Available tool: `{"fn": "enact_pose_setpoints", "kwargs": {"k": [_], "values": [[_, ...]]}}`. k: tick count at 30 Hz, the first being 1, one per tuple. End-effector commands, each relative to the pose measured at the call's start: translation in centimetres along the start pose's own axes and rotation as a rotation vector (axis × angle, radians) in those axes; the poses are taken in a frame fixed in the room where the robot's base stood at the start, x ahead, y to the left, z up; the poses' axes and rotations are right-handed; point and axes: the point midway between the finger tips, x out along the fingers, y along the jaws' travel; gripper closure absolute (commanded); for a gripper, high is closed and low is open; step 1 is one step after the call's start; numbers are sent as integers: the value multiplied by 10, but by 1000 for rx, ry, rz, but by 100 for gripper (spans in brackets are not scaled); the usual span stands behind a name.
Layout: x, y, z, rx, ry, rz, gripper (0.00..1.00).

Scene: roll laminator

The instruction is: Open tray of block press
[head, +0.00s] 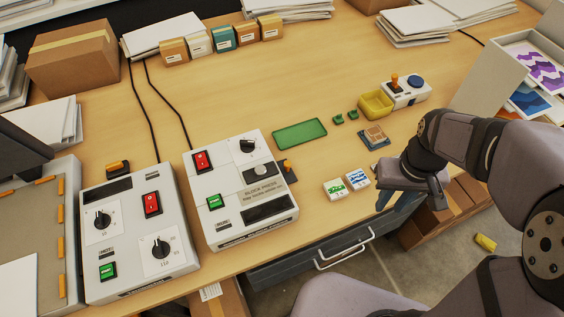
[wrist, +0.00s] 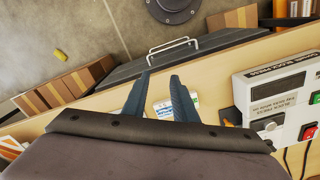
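The block press (head: 240,188) is a white box with a red switch, a green switch, a black knob and a silver knob, in the middle-left of the head view. A dark slot panel (head: 268,208) is on its top near the front, and a small dark part with an orange piece (head: 288,166) sticks out at its right side. I cannot tell which part is the tray. The press also shows at the right of the wrist view (wrist: 265,90). My gripper (head: 393,203) is right of the press, apart from it, near the table's front edge. Its two fingers (wrist: 161,76) are apart and empty.
A green tray (head: 300,134), a yellow bin (head: 376,103) and a joystick box (head: 406,92) are behind. Another white machine (head: 140,230) stands left. A drawer with a metal handle (head: 344,250) is below the table edge.

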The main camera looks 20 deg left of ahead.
Motion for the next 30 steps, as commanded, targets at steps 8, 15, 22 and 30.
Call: {"fn": "enact_pose_setpoints", "kwargs": {"k": [8, 15, 22, 30], "values": [[8, -90, -103, -445, -3, -1, 74], [18, -183, -149, -772, -3, -1, 74], [24, -235, -161, -935, -1, -1, 74], [25, -244, -162, -965, -1, -1, 74]]}}
